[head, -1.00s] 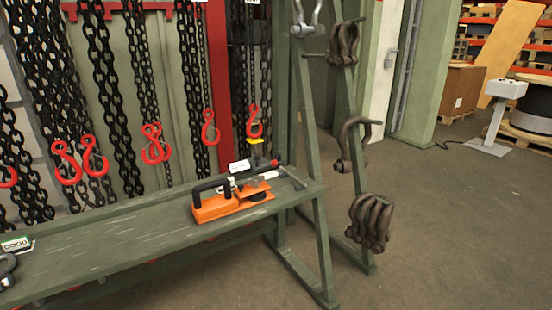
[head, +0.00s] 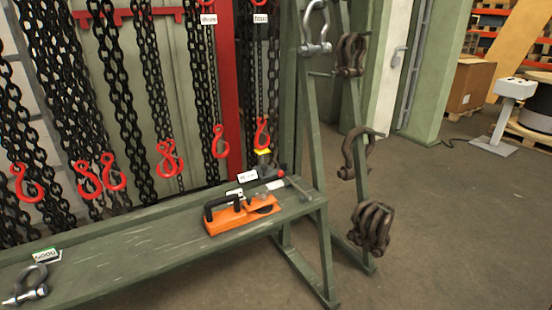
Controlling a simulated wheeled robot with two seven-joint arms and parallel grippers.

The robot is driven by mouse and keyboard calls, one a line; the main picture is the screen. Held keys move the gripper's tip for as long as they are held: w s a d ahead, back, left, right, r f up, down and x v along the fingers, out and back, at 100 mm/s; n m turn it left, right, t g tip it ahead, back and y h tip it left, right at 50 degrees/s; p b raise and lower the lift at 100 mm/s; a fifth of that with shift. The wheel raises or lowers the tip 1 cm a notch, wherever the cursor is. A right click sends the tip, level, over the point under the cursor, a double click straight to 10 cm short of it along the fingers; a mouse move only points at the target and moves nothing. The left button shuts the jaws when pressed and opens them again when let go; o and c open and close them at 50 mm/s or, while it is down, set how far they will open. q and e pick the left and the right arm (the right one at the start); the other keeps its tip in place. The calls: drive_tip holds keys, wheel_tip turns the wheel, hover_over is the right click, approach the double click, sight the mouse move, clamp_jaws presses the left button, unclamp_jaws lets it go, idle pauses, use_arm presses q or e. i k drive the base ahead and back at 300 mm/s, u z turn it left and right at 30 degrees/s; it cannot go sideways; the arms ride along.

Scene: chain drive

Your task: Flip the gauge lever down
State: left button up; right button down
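An orange tool (head: 228,222) with a black handle (head: 222,204) lies near the right end of the green bench (head: 120,260). A round dark part sits on its right side. Just behind it is a small dark and red item (head: 262,171) with a yellow top and a white tag (head: 248,176). I cannot tell which part is the gauge lever, or how it is set. Neither of my grippers is in view.
Black chains (head: 110,80) with red hooks (head: 167,158) hang behind the bench. A grey shackle (head: 30,285) lies at its left end. More shackles (head: 372,228) hang on the green frame at right. The middle of the bench top and the floor (head: 450,230) at right are clear.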

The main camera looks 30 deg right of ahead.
sight(284, 166)
drive_tip(key=z, duration=1)
drive_tip(key=i, duration=1.8)
drive_tip(key=u, duration=0.85)
